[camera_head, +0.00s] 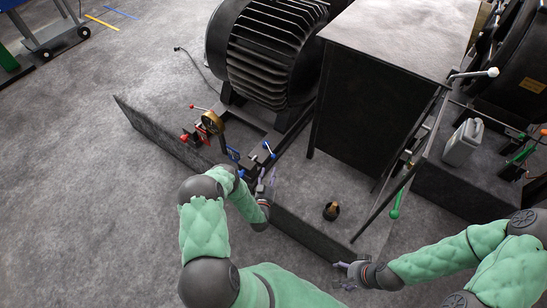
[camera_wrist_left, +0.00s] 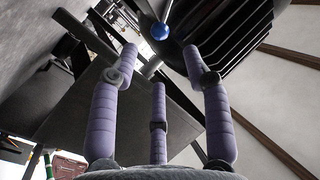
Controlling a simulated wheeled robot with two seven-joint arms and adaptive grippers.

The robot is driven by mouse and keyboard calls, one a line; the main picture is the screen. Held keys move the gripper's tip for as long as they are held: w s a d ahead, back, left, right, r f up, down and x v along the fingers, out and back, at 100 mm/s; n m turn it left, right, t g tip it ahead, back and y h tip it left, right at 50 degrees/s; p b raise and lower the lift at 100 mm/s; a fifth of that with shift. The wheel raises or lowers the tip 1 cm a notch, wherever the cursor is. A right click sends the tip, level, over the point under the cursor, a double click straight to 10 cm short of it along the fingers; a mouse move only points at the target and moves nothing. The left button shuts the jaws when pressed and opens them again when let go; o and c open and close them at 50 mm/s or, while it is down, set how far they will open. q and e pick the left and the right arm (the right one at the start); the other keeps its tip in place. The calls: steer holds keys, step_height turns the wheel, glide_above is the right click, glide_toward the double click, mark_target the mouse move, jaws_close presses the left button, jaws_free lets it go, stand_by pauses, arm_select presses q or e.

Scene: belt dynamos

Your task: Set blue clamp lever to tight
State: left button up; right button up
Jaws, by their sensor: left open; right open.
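The blue clamp lever (camera_head: 267,146) has a blue ball on a thin rod and stands at the machine's base, below the ribbed motor. Its blue ball also shows in the left wrist view (camera_wrist_left: 159,31), beyond the fingertips and between them in the picture. My left gripper (camera_head: 267,177) is open just below the lever in the head view, and its purple fingers look apart from the ball. In the left wrist view the left gripper (camera_wrist_left: 160,75) has its fingers spread, with nothing between them. My right gripper (camera_head: 343,274) is open and empty beyond the platform's front edge.
A red-tipped lever (camera_head: 200,107) and a brass gauge (camera_head: 211,122) stand left of the blue lever. The ribbed motor (camera_head: 272,50) and a dark cabinet (camera_head: 365,100) rise behind. A small dark round object (camera_head: 331,211) sits on the platform.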

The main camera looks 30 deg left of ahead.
mark_target(273, 156)
arm_select(q)
steer(key=b+x, duration=0.3)
steer(key=x, duration=0.7)
steer(key=shift+w, duration=0.1)
jaws_close()
